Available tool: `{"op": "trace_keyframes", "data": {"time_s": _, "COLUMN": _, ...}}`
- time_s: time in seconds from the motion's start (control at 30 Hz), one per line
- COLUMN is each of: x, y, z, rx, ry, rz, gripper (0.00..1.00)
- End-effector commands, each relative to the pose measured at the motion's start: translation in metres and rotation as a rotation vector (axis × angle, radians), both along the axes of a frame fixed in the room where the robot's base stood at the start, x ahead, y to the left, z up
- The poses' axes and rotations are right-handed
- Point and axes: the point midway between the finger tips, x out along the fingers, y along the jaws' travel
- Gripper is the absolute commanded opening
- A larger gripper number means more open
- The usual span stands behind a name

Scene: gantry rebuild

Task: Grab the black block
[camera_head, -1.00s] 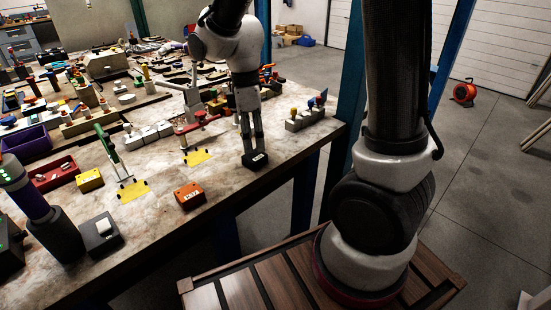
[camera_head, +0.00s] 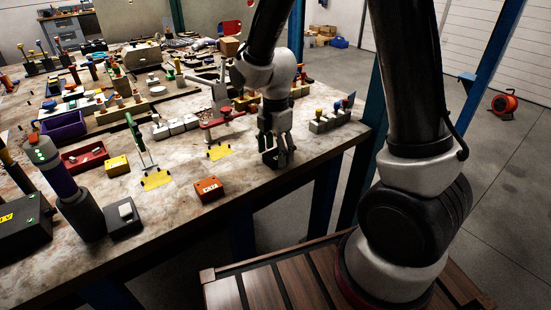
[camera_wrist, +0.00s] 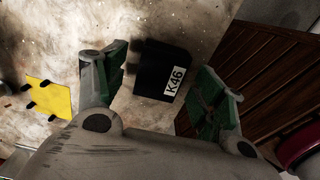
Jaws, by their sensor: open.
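An orange box (camera_head: 208,189) and yellow patches (camera_head: 219,152) lie left of my gripper. A red-handled clamp (camera_head: 222,117) stands close behind. The worktable's front edge (camera_head: 317,163) is near.

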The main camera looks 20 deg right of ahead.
Motion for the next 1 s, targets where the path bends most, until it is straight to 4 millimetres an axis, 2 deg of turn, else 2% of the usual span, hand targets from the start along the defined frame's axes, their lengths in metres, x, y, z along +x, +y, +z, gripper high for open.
{"op": "trace_keyframes", "data": {"time_s": 0.27, "x": 0.0, "y": 0.0, "z": -0.004, "rx": 0.0, "ry": -0.001, "rz": 0.0, "gripper": 0.68}}
{"op": "trace_keyframes", "data": {"time_s": 0.63, "x": 0.0, "y": 0.0, "z": -0.003, "rx": 0.0, "ry": -0.001, "rz": 0.0, "gripper": 0.0}}
{"op": "trace_keyframes", "data": {"time_s": 0.87, "x": 0.001, "y": 0.0, "z": -0.002, "rx": 0.001, "ry": -0.002, "rz": 0.0, "gripper": 0.0}}
{"op": "trace_keyframes", "data": {"time_s": 1.0, "x": 0.001, "y": 0.001, "z": 0.008, "rx": 0.002, "ry": -0.005, "rz": 0.0, "gripper": 0.0}}
